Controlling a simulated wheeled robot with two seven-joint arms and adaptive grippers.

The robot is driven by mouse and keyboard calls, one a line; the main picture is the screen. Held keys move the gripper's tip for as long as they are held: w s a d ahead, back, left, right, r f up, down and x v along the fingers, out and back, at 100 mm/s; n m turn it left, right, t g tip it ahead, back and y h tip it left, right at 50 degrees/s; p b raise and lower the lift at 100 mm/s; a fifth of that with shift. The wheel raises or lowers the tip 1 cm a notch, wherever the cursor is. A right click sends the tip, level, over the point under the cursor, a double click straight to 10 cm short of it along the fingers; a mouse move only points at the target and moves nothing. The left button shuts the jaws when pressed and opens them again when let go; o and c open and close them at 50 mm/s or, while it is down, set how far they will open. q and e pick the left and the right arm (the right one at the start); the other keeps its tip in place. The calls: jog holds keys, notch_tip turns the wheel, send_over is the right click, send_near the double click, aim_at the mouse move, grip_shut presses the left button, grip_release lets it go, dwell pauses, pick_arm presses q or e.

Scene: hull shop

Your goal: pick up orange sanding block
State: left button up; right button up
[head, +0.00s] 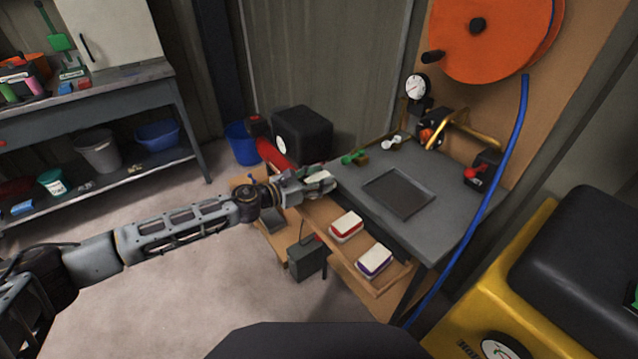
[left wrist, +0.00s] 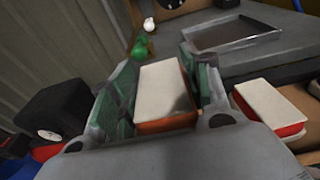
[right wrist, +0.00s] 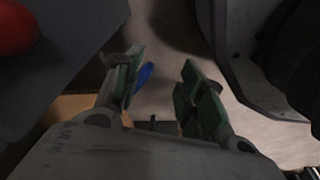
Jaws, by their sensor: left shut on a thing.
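The orange sanding block (left wrist: 165,92), with a white top and orange sides, sits between the two green-padded fingers of my left gripper (left wrist: 160,85) in the left wrist view. The fingers are shut on its sides. In the head view my left gripper (head: 318,181) is at the left edge of the grey bench top, by the wooden shelf, and the block is mostly hidden there. My right gripper (right wrist: 158,85) shows only in the right wrist view, with its fingers apart and nothing between them.
A red sanding block (head: 346,227) and a purple one (head: 374,261) lie on the wooden shelf (head: 382,284). A shallow dark tray (head: 399,194) is on the grey bench (head: 440,225). A blue hose (head: 490,190) hangs at the bench's right. A black box (head: 302,135) stands behind.

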pick_arm(q)
jog(key=shift+r+p, duration=0.35)
jog(key=shift+r, duration=0.75)
pick_arm(e)
jog(key=shift+s+d+f, duration=0.3)
jog(key=shift+s+f, duration=0.05)
jog(key=shift+f, duration=0.15)
jog(key=shift+s+d+f, duration=0.25)
jog(key=shift+s+f, duration=0.1)
jog(key=shift+f, duration=0.15)
jog(key=shift+w+r, duration=0.15)
